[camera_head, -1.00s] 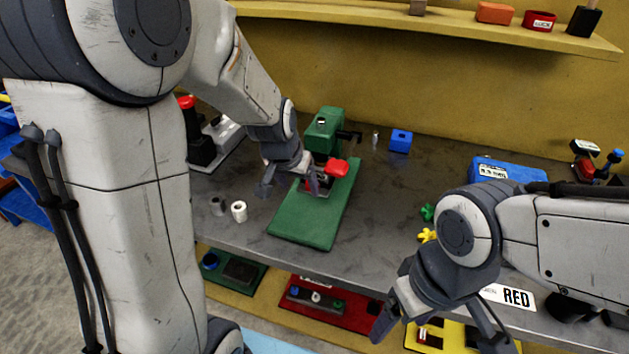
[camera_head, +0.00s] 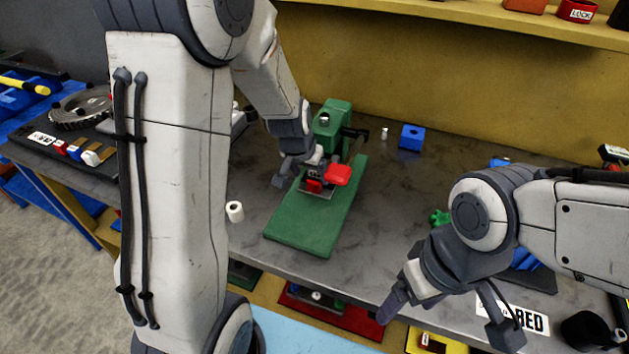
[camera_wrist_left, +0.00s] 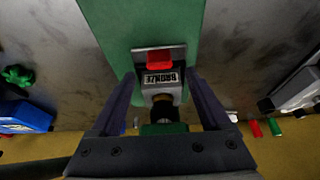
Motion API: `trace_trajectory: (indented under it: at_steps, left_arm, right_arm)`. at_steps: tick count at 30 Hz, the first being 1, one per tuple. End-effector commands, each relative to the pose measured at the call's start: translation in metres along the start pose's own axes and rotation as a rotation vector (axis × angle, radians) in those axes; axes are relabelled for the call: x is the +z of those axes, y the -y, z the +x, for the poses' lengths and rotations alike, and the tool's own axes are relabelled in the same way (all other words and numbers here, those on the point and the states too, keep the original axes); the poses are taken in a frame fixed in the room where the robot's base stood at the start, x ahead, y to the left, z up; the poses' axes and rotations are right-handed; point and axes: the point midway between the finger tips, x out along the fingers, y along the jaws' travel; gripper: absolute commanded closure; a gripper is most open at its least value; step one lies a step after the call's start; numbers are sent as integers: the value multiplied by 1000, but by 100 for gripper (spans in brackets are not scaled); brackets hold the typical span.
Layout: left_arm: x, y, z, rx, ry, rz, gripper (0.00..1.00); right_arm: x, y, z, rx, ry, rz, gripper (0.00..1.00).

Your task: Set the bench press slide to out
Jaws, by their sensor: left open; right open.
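The bench press stands on the bench, with a green base (camera_head: 305,230), a green head (camera_head: 332,118) and a red-tipped lever (camera_head: 338,174). Its slide carries a red block (camera_head: 314,186) on a metal plate; the block also shows in the left wrist view (camera_wrist_left: 159,60). A grey part labelled BRONZE (camera_wrist_left: 161,79) sits just behind the block. My left gripper (camera_head: 298,172) is open at the slide, and in the left wrist view its fingers (camera_wrist_left: 160,92) stand either side of the BRONZE part, with visible gaps. My right gripper (camera_head: 450,318) is open and empty at the bench's front edge.
A white cylinder (camera_head: 235,211) stands left of the press base. A blue block (camera_head: 411,137) and a small pale cylinder (camera_head: 384,133) are behind it to the right. A green knob-like part (camera_head: 439,217) lies near my right arm. The bench between is clear.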

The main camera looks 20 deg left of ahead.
Motion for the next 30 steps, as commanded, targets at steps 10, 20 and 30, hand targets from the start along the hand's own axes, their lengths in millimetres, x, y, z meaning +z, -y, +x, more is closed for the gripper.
trace_trajectory:
  at_steps: [10,20,30]
  left_arm:
    - [0,-2,48,1,0,3,20]
    - [-1,-3,51,2,-1,4,20]
    - [-1,-3,51,2,0,4,100]
  right_arm:
    - [1,-1,12,0,0,0,20]
    - [1,-1,12,0,0,0,20]
    - [1,-1,12,0,0,0,20]
